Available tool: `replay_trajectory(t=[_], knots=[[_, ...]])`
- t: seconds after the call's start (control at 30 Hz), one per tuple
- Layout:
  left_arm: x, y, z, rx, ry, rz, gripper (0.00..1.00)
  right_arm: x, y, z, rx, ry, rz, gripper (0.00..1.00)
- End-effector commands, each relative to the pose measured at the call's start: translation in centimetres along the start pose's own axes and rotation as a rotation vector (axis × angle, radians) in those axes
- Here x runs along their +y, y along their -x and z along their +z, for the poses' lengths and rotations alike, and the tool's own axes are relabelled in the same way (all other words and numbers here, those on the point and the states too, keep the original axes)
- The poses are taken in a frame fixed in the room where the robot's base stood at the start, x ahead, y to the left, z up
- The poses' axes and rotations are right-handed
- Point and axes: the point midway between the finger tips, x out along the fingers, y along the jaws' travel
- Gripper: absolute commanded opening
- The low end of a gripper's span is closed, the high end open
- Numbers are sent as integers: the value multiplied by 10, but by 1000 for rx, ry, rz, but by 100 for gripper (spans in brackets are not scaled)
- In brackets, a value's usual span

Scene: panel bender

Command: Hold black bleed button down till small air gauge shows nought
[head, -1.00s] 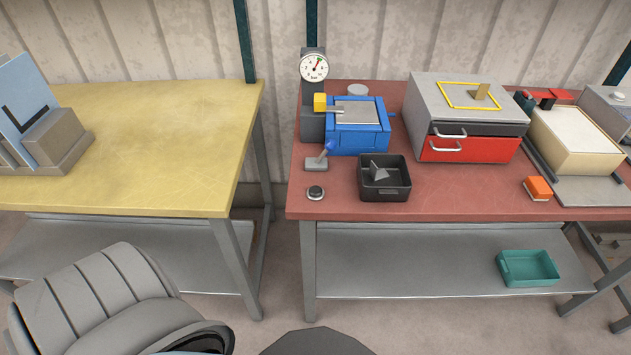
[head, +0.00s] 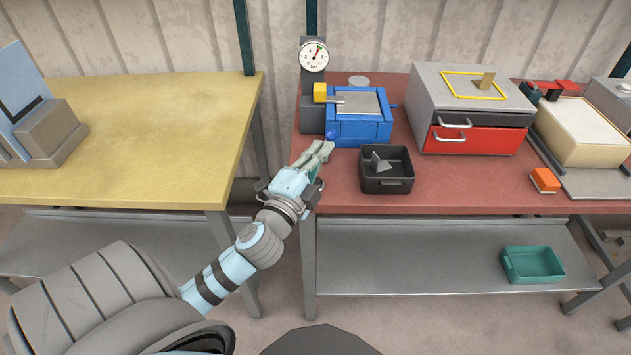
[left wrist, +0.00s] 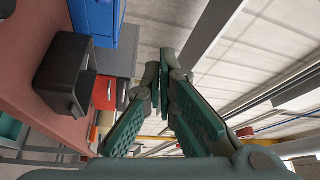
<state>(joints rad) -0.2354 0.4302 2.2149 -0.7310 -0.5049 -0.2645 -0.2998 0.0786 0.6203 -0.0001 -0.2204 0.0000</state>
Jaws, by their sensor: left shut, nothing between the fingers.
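The small round air gauge (head: 314,56) stands on a dark grey post at the back left of the red bench. Its red needle points up and slightly right, off the nought mark. The black bleed button is hidden now behind my left gripper and forearm. My left gripper (head: 322,151) is shut and empty, over the bench's front left corner, near the blue machine. In the left wrist view its green-padded fingers (left wrist: 164,82) meet at the tips with nothing between them. I cannot tell whether they touch anything. My right gripper is not in view.
A lever's blue knob (head: 331,134) is close to the fingertips.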

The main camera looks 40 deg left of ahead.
Motion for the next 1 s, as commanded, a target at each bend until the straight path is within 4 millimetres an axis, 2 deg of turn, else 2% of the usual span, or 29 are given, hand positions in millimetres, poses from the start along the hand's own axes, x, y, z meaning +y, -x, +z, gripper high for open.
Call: replay_trajectory(t=[0.03, 0.1, 0.17, 0.2, 0.23, 0.27, 0.3, 0.37, 0.4, 0.5, 0.6, 0.73, 1.0], knots=[[-25, -9, -19, 93, -118, -88, 0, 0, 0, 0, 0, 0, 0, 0], [-58, -14, -55, 255, -341, -227, 0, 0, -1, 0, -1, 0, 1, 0], [-77, -14, -92, 421, -595, -352, 0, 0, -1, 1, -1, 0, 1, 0], [-81, -10, -119, 562, -838, -442, 0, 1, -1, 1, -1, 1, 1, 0], [-72, -8, -136, 697, -1095, -507, 0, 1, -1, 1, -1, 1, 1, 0], [-52, -9, -139, 835, -1375, -532, 0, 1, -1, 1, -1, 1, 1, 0], [-27, -14, -124, 973, -1664, -505, 0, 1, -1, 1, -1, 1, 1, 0], [-4, -23, -92, 1107, -1945, -422, 0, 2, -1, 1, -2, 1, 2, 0], [4, -28, -68, 1173, -2079, -353, 0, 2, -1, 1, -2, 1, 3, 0], [10, -37, -18, 1282, -2304, -185, 0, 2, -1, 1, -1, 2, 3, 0], [8, -41, 15, 1342, -2416, -58, 0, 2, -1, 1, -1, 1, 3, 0], [5, -42, 32, 1372, -2468, 12, 0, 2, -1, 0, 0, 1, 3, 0], [6, -42, 33, 1375, -2467, 15, 0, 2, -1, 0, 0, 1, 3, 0]])
